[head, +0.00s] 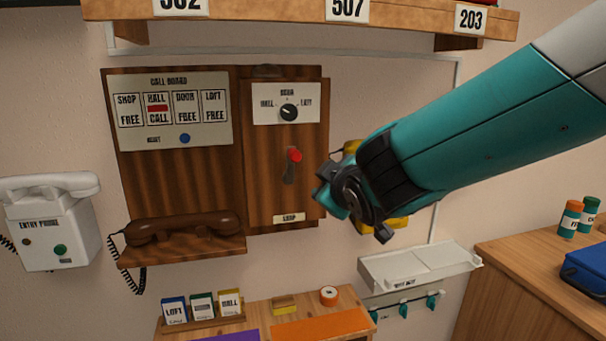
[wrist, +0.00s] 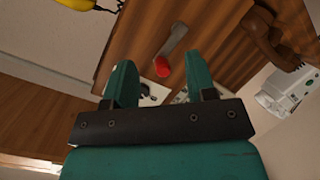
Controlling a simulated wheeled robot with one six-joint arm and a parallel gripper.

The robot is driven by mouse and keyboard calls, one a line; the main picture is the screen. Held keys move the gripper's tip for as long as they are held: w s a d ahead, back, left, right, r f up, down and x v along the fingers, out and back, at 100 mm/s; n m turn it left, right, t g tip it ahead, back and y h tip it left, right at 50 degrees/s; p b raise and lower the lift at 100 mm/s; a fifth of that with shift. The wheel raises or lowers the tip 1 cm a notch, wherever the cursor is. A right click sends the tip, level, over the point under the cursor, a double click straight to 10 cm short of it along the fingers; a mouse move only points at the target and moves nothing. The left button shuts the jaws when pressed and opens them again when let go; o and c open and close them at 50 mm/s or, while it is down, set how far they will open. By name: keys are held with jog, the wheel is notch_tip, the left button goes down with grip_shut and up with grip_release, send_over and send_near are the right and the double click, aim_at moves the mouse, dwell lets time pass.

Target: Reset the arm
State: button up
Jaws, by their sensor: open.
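My gripper (wrist: 165,85) is open and empty in the wrist view, its two teal fingers apart. The red-knobbed lever (wrist: 161,67) shows just beyond the space between the fingertips, with no contact visible. In the head view my teal arm reaches in from the right. My gripper (head: 328,198) is in front of the wall, just right of the wooden panel (head: 262,170). The lever's red knob (head: 295,155) is up and left of it, on the panel below a rotary dial (head: 289,112). A yellow object behind the wrist is mostly hidden by my arm.
A call board (head: 172,110) with a red mark under HALL hangs left, above a brown handset (head: 185,228). A white entry phone (head: 50,222) is at far left. Below are a small shelf with cards (head: 203,305) and a white tray (head: 420,266). A wooden counter (head: 540,275) stands right.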

jog(key=s+d+f+m+g, duration=0.1)
jog(key=s+d+f+g, duration=0.1)
jog(key=s, duration=0.8)
jog(key=s+d+f+m+g, duration=0.2)
jog(key=s+d+g, duration=0.3)
jog(key=s, duration=0.6)
jog(key=s+d+f+m+g, duration=0.2)
jog(key=s+d+g, duration=0.2)
jog(key=s+g, duration=0.3)
jog(key=s, duration=0.4)
